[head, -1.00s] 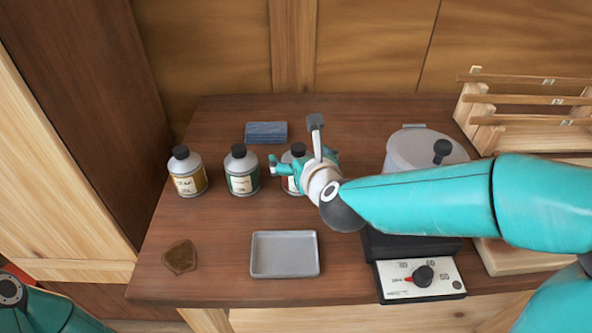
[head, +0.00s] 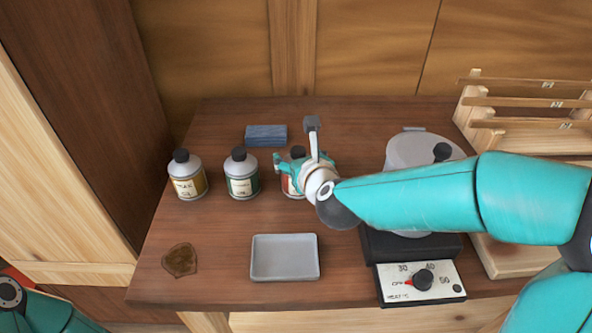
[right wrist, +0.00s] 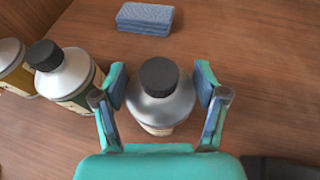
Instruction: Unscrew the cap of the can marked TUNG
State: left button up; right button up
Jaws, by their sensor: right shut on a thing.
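Three grey cans with black caps stand upright in a row at the left and middle of the bench: one with a yellow label (head: 189,187), one with a green label (head: 242,186), and one with a reddish label (head: 289,187). I cannot read TUNG on any of them. My right gripper (head: 301,165) is shut on the reddish-label can. In the right wrist view its fingers (right wrist: 161,85) flank the body of this can (right wrist: 160,108), below its black cap (right wrist: 159,76). The cap is on the can. My left gripper is out of view.
A blue folded cloth (head: 266,135) lies behind the cans. An empty grey tray (head: 285,278) and a brown patch (head: 180,259) are in front. A grey lidded pot (head: 405,150) stands on a heater with a dial panel (head: 421,282) at right, beside a wooden rack (head: 500,121).

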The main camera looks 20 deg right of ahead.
jog(key=shift+r, duration=0.15)
notch_tip(320, 180, up, 20)
jog(key=p, duration=0.9)
jog(key=o, duration=0.9)
jog(key=c, duration=1.2)
